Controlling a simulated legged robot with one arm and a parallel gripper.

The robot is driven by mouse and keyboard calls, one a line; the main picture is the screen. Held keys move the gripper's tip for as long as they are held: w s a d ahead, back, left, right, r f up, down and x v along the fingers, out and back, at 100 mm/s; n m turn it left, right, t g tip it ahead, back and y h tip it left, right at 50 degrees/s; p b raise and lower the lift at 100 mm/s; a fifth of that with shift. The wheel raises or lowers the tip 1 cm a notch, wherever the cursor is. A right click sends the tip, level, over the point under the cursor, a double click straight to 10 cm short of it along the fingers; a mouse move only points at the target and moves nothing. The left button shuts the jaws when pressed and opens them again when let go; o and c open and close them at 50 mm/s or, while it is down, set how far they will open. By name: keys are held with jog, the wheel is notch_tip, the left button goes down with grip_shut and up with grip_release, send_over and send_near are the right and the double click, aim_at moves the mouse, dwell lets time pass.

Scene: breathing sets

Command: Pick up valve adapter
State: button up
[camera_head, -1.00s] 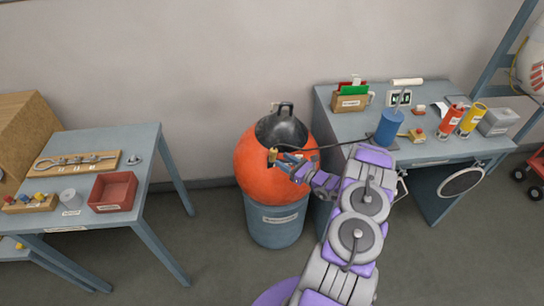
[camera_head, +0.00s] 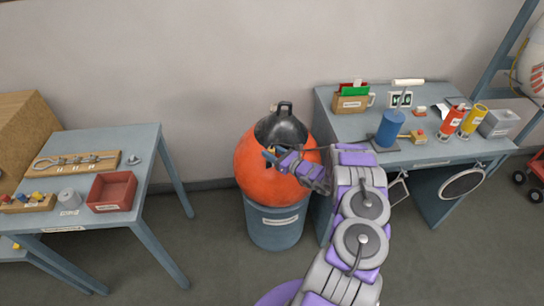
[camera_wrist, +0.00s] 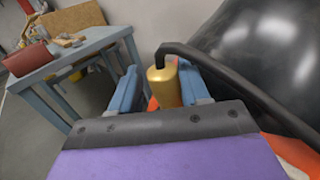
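A brass-coloured cylinder (camera_wrist: 164,88), apparently the valve adapter, stands between my fingers in the wrist view. A black hose (camera_wrist: 215,66) bends out of its top and runs to the right. My gripper (camera_wrist: 158,84) has one blue finger on each side of the cylinder; a gap shows on the left, and contact on the right is unclear. In the head view my gripper (camera_head: 271,153) is at the front of the orange sphere (camera_head: 252,178), just below its black top (camera_head: 282,130). There the fingers mostly hide the brass piece.
The sphere sits on a blue-grey drum (camera_head: 274,226). A left table (camera_head: 130,150) holds a red tray (camera_head: 112,191) and a tool board (camera_head: 75,162). A right workbench (camera_head: 350,122) carries a blue cylinder (camera_head: 390,128) and bottles.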

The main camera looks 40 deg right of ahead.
jog(key=shift+d+f, duration=0.25)
jog(key=shift+d, duration=0.7)
jog(key=shift+c, duration=0.8)
jog(key=shift+a, duration=0.55)
jog(key=c, duration=0.5)
jog(key=shift+r, duration=0.1)
grip_shut()
jog(key=shift+d, duration=0.2)
